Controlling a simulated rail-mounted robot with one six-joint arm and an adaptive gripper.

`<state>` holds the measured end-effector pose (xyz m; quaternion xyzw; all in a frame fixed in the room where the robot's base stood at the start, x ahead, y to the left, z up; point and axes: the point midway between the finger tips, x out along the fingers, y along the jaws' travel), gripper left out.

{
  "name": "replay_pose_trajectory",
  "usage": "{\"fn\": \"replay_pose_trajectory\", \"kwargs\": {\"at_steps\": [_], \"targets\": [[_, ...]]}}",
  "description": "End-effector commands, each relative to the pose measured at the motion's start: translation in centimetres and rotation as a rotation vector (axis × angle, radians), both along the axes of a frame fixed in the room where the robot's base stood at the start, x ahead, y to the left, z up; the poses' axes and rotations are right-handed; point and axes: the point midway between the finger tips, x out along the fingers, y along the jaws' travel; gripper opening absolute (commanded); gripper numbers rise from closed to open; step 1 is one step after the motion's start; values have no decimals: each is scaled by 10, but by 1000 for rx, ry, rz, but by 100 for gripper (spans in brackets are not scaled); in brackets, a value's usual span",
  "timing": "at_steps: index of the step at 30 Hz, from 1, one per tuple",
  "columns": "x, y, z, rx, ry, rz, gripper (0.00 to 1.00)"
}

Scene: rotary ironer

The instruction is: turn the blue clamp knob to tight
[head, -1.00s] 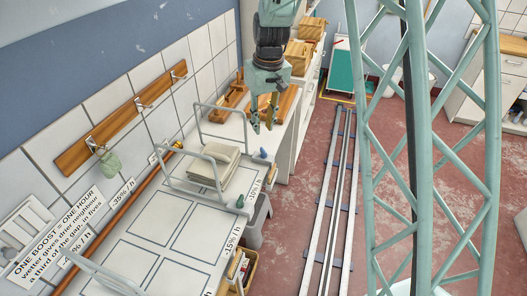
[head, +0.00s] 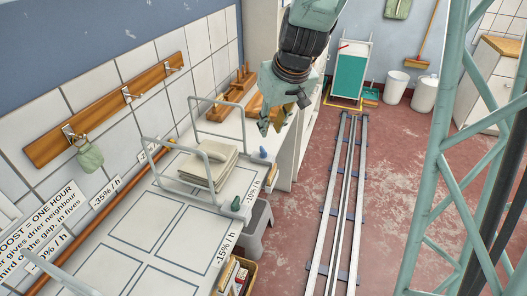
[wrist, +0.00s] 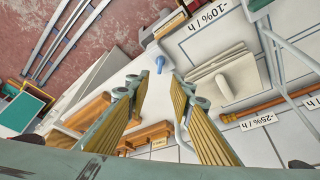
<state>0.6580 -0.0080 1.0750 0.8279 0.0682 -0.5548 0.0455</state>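The blue clamp knob (wrist: 159,64) stands upright at the edge of the white worktop in the wrist view, just beyond and between my fingertips. In the head view it is a small blue shape (head: 263,153) at the worktop's right edge, beside the folded cloth. My gripper (wrist: 154,84) is open, with nothing between its yellow-padded fingers. In the head view my gripper (head: 271,126) hangs above the worktop's far part, beyond the knob and apart from it. The knob's tight or loose marking is too small to read.
A folded cloth stack (head: 209,166) lies next to the knob, with a pale tube rail (head: 185,152) around it. A green knob (head: 236,203) sits nearer on the same edge. Wooden pieces (head: 238,88) stand at the back. Floor rails (head: 340,200) run along the clear floor at right.

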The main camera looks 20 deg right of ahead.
Motion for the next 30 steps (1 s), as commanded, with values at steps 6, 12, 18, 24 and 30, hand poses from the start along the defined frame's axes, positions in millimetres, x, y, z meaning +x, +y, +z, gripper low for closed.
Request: {"fn": "replay_pose_trajectory", "kwargs": {"at_steps": [6,12,18,24,30], "targets": [[-1,0,0,0,-3,-1,21],[-1,0,0,0,-3,-1,21],[1,0,-4,1,-2,-1,21],[5,1,-16,1,-2,-2,21],[13,2,-35,1,-1,-2,21]]}}
